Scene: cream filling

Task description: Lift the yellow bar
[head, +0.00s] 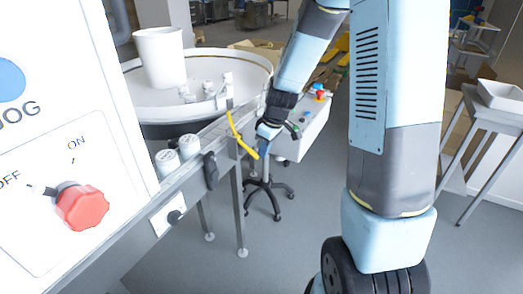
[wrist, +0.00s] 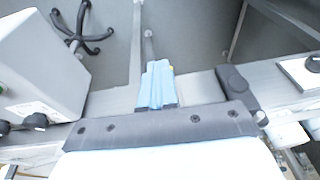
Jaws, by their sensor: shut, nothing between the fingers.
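The yellow bar (head: 240,136) is a thin slanted bar at the edge of the metal conveyor in the head view. Its upper end is near the rail and its lower end hangs out over the floor side. My gripper (head: 263,143) is beside the bar, just to its right, with blue fingers pointing down. In the wrist view the fingers of my gripper (wrist: 156,66) are together with nothing between them. Only a small speck of yellow (wrist: 171,69) shows beside the fingertips there; most of the bar is hidden. I cannot tell whether the fingers touch it.
The metal conveyor (head: 110,230) runs beneath the bar, with white jars (head: 167,162) on it. A round turntable (head: 205,112) bears a white bucket (head: 160,57). A control box (head: 305,130) stands behind my gripper. A white panel with a red knob (head: 82,207) fills the left.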

